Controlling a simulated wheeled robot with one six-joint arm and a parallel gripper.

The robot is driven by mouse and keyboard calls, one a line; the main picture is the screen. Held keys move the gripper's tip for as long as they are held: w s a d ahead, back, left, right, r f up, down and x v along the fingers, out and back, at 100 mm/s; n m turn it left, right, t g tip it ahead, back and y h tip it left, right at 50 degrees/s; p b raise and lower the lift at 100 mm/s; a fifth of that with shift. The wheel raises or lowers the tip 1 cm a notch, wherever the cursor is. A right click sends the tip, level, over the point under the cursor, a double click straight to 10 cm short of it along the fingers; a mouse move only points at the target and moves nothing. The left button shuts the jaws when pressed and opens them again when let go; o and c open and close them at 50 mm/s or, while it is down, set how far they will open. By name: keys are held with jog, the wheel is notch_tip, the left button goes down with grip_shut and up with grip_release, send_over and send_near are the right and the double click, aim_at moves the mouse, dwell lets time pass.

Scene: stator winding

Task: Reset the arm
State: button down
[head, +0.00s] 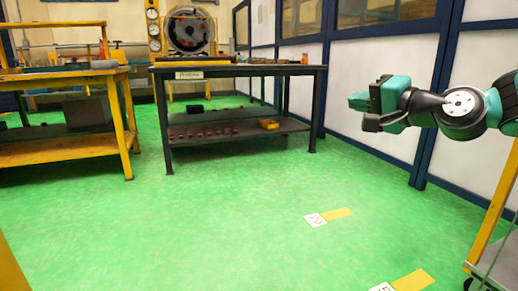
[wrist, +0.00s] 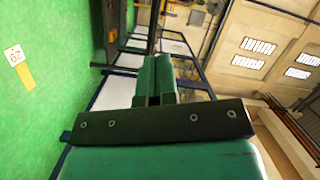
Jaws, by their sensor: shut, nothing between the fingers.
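My gripper (head: 358,101) is at the right of the head view, held out level in mid-air and pointing left. Its teal fingers are together with nothing between them. The wrist view shows the same fingers (wrist: 155,78) side by side and shut. My arm (head: 462,108) comes in from the right edge. The gripper touches nothing and is in front of the white and blue wall panels.
A dark workbench (head: 240,69) with a lower shelf stands at the back centre. A yellow workbench (head: 127,125) is at the left. A yellow-framed cart (head: 497,215) is at the lower right. The green floor (head: 200,220) between them is clear, with flat numbered markers (head: 316,220).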

jog(key=s+a+f+n+g+h+p, duration=0.1)
jog(key=s+a+f+n+g+p, duration=0.15)
jog(key=s+a+n+g, duration=0.4)
jog(key=s+a+f+n+g+p, duration=0.1)
jog(key=s+a+f+n+g, duration=0.25)
jog(key=s, duration=0.65)
jog(key=s+d+f+n+g+h+p, duration=0.25)
jog(key=s+n+g+h, duration=0.2)
jog(key=s, duration=0.95)
notch_tip(320, 180, up, 36)
jog(key=p, duration=3.7)
jog(key=shift+a+r+p, duration=0.2)
jog(key=shift+a+p, duration=0.1)
jog(key=shift+p, duration=0.05)
jog(key=shift+g, duration=0.25)
